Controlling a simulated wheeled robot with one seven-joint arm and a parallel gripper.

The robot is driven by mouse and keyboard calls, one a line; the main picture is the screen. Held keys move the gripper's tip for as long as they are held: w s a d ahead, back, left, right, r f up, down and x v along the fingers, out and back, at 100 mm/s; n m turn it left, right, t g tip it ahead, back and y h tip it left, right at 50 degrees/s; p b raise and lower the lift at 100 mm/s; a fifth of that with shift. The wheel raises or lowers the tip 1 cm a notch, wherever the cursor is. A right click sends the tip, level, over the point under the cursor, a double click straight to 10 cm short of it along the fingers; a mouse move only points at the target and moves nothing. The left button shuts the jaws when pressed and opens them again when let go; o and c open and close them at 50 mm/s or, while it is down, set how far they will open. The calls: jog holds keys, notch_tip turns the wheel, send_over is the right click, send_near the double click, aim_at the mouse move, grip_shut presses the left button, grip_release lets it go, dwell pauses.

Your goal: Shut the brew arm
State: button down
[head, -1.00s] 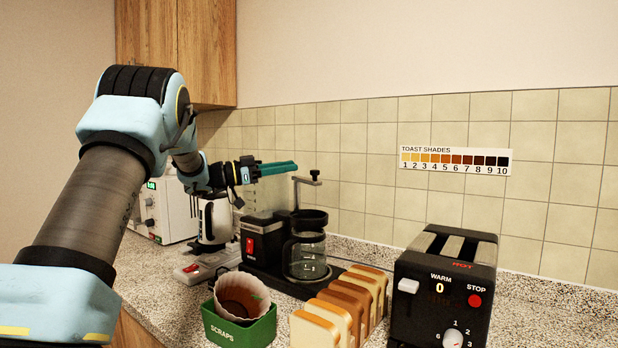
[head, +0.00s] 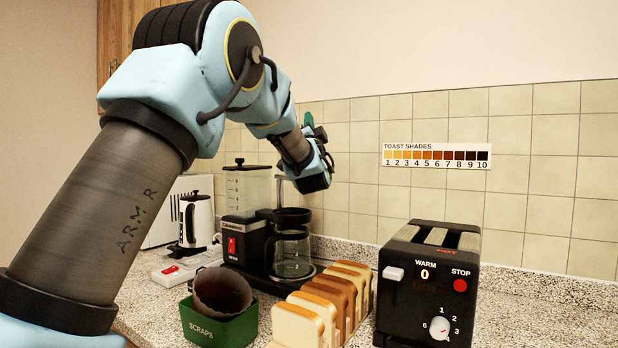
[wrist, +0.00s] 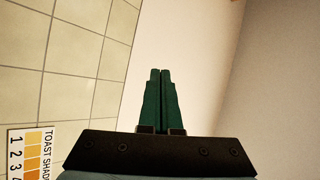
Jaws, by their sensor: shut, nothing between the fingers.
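The coffee maker (head: 245,240) stands at the back of the counter, with a glass carafe (head: 292,255) under its black filter basket (head: 291,215). A thin metal post (head: 280,187) rises behind the basket. The top of the post and any brew arm on it are hidden behind my wrist. My gripper (head: 309,121) is above and to the right of the coffee maker, clear of it, its green fingers pointing up. In the wrist view my gripper (wrist: 160,75) is shut and empty, with only wall and tiles beyond.
A green scraps bin (head: 222,326) with a used filter, a row of toast slices (head: 330,300) and a black toaster (head: 428,285) stand in front and to the right. The air above the toaster is free.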

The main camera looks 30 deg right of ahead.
jog(key=s+d+f+m+g+y+b, duration=0.25)
jog(key=s+f+g+y, duration=0.25)
jog(key=s+f+y, duration=0.6)
jog(key=w+a+f+h+p, duration=0.2)
jog(key=w+h, duration=0.1)
jog(key=w, duration=0.7)
jog(key=shift+w+a+f, duration=0.15)
jog(key=shift+w+a, duration=0.15)
jog(key=shift+w, duration=0.1)
jog(key=shift+m, duration=0.25)
jog(key=shift+h, duration=0.3)
